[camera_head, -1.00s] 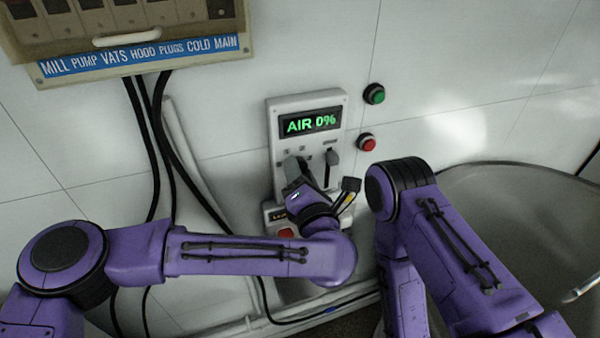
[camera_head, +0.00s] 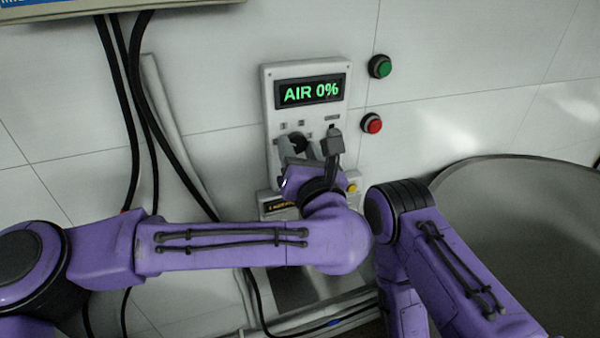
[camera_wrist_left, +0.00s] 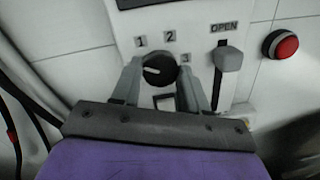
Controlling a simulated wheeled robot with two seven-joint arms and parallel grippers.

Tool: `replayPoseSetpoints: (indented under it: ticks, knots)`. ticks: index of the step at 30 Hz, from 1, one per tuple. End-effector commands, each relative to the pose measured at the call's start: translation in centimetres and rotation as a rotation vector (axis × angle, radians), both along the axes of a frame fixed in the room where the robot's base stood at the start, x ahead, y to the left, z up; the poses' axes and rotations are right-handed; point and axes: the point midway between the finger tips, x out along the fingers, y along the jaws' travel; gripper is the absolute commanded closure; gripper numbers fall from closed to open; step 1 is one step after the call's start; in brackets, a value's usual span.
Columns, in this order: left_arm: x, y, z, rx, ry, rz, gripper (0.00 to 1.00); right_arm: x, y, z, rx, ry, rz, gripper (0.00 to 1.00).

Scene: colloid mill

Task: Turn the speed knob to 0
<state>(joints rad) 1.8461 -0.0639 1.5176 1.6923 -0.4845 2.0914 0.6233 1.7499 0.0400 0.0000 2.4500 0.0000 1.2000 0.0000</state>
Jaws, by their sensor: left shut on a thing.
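The speed knob (camera_wrist_left: 160,70) is round and black with a pale mark on its face, with labels 1, 2 and 3 around it in the left wrist view. In the head view the knob (camera_head: 298,142) is partly hidden by my left gripper (camera_head: 298,154). The two grey fingers stand on either side of the knob and are shut on it. The display (camera_head: 310,92) above it reads "AIR 0%" in green. My right arm (camera_head: 445,255) shows at the right, but its gripper is out of view.
A grey lever (camera_wrist_left: 228,60) under "OPEN" stands close to the right of the fingers. A green button (camera_head: 380,66) and a red button (camera_head: 372,123) are on the wall. A metal bowl (camera_head: 530,200) is at right. Black cables (camera_head: 135,110) hang at left.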

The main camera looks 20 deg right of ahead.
Motion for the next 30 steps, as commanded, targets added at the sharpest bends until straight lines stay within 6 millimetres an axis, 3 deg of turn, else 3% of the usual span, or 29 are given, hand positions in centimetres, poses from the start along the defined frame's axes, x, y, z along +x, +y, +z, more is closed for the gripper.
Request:
replayPoseSetpoints:
  ticks: [1, 3, 12, 21, 30]
  knots:
    - [0.1, 0.1, -0.9, -0.044, -0.004, 0.003, 0.87, 0.0, 0.0, -1.9, 0.000, 0.000, 0.000, 1.00]
    - [0.1, 0.1, -0.9, -0.108, -0.007, 0.003, 0.87, 0.0, 0.0, -3.0, 0.000, 0.000, 0.000, 1.00]
    - [0.1, -0.1, -0.6, -0.337, -0.014, 0.001, 0.87, 0.0, 0.0, -6.8, 0.000, 0.000, 0.000, 1.00]
    - [0.1, -0.1, -0.3, -0.466, -0.018, 0.001, 0.87, 0.0, 0.0, -8.6, 0.000, 0.000, 0.000, 1.00]
    - [0.1, -0.1, 0.0, -0.504, -0.020, 0.001, 0.87, 0.0, 0.0, -8.9, 0.000, 0.000, 0.000, 1.00]
